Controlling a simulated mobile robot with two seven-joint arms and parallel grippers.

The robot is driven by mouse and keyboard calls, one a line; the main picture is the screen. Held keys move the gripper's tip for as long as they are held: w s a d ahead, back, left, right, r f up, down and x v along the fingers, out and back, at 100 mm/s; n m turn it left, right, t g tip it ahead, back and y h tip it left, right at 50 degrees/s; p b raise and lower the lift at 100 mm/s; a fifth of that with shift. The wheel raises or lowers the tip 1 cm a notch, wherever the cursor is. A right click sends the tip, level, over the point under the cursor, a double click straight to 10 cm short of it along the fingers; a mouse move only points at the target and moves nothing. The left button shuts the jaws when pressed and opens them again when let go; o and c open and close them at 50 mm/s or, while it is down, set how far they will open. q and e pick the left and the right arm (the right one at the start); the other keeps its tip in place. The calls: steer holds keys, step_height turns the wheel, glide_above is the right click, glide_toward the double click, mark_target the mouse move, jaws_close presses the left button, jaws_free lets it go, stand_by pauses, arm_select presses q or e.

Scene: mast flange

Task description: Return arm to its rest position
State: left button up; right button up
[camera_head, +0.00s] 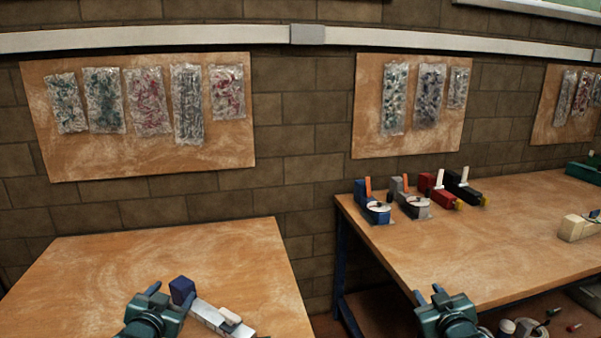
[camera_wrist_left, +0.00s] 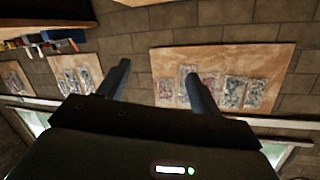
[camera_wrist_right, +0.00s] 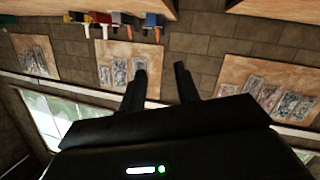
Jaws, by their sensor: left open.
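My left gripper (camera_head: 170,294) shows at the bottom of the head view, over the front of the left table. Its fingers stand apart with nothing between them in the left wrist view (camera_wrist_left: 156,72). My right gripper (camera_head: 428,293) is near the front edge of the right table in the head view. Its fingers are also apart and empty in the right wrist view (camera_wrist_right: 160,70). Both wrist views look towards the brick wall, tilted over. A dark blue block (camera_head: 182,290) and a grey-white tool (camera_head: 215,318) lie just right of my left gripper.
The left table (camera_head: 200,250) is mostly bare. The right table (camera_head: 480,240) holds several tools, such as a red one (camera_head: 440,196), along its back left, and a cream plane (camera_head: 577,228). Items lie on a lower shelf. Wooden boards (camera_head: 140,160) with plastic bags hang on the wall.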

arm_select(q)
steer(key=s+d+f+g+h, duration=0.1)
steer(key=s+d+f, duration=0.3)
steer(key=s, duration=0.6)
steer(key=s+d+f+g+h, duration=0.1)
steer(key=s+d+f, duration=0.4)
steer(key=s, duration=0.6)
steer(key=s+d+f+g+h, duration=0.1)
steer(key=s+d+f+g, duration=0.2)
steer(key=s, duration=0.8)
step_height(320, 180, down, 2)
steer(key=d, duration=0.3)
steer(key=shift+f+n, duration=0.25)
steer(key=shift+n, duration=0.05)
arm_select(e)
steer(key=s+a+f+g+y, duration=0.1)
steer(key=s+a+f, duration=0.4)
steer(key=s, duration=0.5)
steer(key=s+a+f+g+y, duration=0.1)
steer(key=s+a+f, duration=0.3)
steer(key=s, duration=0.7)
steer(key=s+a+f+g+y, duration=0.1)
steer(key=s+a+f+g, duration=0.2)
steer(key=s, duration=0.8)
step_height(320, 180, down, 3)
steer(key=a, duration=0.3)
steer(key=shift+r+m, duration=0.2)
steer(key=shift+m, duration=0.1)
steer(key=shift+s, duration=0.1)
